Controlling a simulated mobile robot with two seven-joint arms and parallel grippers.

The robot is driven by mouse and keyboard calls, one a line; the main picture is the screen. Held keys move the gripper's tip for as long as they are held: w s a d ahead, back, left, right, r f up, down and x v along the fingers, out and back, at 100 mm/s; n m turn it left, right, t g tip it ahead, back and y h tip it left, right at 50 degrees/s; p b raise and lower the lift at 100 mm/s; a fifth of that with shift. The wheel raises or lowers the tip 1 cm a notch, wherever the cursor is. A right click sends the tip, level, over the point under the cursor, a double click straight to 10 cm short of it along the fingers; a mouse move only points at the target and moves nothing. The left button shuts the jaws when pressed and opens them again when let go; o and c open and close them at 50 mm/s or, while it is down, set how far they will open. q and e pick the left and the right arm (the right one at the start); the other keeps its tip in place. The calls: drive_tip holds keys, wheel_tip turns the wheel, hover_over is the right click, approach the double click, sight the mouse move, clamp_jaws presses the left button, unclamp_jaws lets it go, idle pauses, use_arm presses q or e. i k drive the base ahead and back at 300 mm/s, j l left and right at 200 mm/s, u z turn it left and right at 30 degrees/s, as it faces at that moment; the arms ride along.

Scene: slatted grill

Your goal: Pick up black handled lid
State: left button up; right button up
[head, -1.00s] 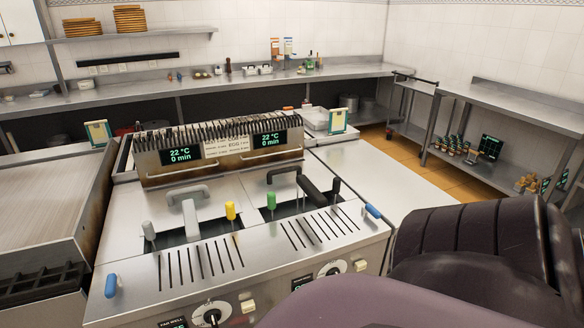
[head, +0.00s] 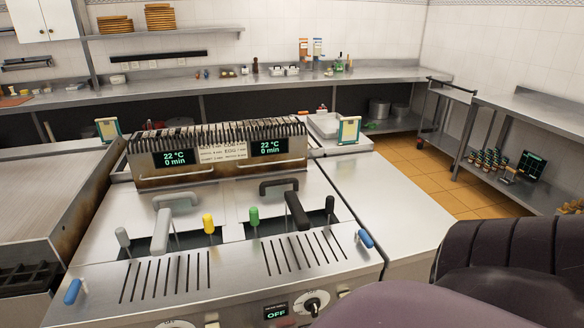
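A fryer-like unit with steel lids stands in front of me in the head view. The right-hand lid (head: 243,197) is a steel plate with a black handle (head: 295,208). The lid lies on the unit, and the handle stands up from it. A second lid (head: 131,203) to its left has a similar grey handle (head: 162,230). Between and beside the handles are a green grip (head: 254,216), a yellow grip (head: 209,223) and small dark and grey grips. Neither of my grippers shows in the view. Dark purple parts of my own body fill the lower right corner.
Behind the lids rises a panel (head: 217,158) with two displays reading 22 °C and 0 min. A blue grip (head: 365,238) sticks up at the unit's right front. Bare counter (head: 385,205) lies to the right, a flat steel surface (head: 40,195) to the left.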

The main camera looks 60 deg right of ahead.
sight(266, 195)
drive_tip(key=k+l, duration=0.15)
drive_tip(key=l, duration=0.25)
drive_tip(key=k+l, duration=0.15)
drive_tip(key=l, duration=0.25)
drive_tip(key=k+l, duration=0.1)
drive_tip(key=l, duration=0.3)
